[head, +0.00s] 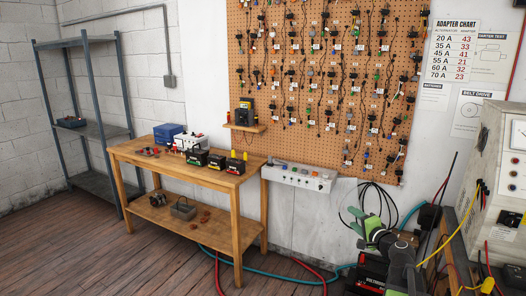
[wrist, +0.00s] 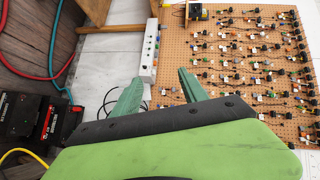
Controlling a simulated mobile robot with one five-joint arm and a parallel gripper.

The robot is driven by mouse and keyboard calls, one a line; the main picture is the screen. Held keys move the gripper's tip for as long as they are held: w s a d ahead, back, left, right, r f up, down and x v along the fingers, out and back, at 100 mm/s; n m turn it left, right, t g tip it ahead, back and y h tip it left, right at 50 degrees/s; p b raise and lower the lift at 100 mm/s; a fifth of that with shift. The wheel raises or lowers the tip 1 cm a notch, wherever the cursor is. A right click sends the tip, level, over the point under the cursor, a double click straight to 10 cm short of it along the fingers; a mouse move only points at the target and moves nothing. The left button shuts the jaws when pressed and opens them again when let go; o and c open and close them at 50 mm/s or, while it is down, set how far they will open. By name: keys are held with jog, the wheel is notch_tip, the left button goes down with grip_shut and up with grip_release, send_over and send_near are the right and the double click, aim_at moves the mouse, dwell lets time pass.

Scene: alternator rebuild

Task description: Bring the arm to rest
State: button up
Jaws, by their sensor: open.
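My gripper (wrist: 160,92) shows in the wrist view with its two green fingers spread apart and nothing between them. Beyond the fingers are the white wall and the pegboard. In the head view my green and dark arm is at the lower right, in front of the wall and beside the grey test machine; the fingertips are hard to make out there.
A wooden bench (head: 245,178) with batteries stands left of centre. A pegboard (head: 245,40) of adapters hangs behind. A grey test machine (head: 490,190) is at right. Black batteries (wrist: 25,118) and hoses lie near my arm. The floor (head: 120,255) at left is clear.

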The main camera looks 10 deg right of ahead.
jog(key=s+a+f+n+g+y, duration=0.1)
jog(key=a+f+n+g+y, duration=0.2)
jog(key=a, duration=0.8)
jog(key=s+a+f+n+g+p, duration=0.1)
jog(key=a+f+n+g, duration=0.25)
jog(key=a, duration=0.85)
jog(key=s+a+f+n+g+y, duration=0.2)
jog(key=a+f+n, duration=0.2)
jog(key=a, duration=0.7)
jog(key=s+a+f+n+g+h, duration=0.3)
jog(key=s+f+n+g, duration=0.1)
jog(key=s+f, duration=0.25)
jog(key=s+d+f+g+h, duration=0.1)
jog(key=s+d+g+h, duration=0.2)
jog(key=s+d, duration=0.5)
jog(key=shift+s+f+g+h, duration=0.25)
jog(key=shift+g+h, duration=0.05)
jog(key=shift+g, duration=0.05)
jog(key=shift+d, duration=0.1)
jog(key=shift+c, duration=0.3)
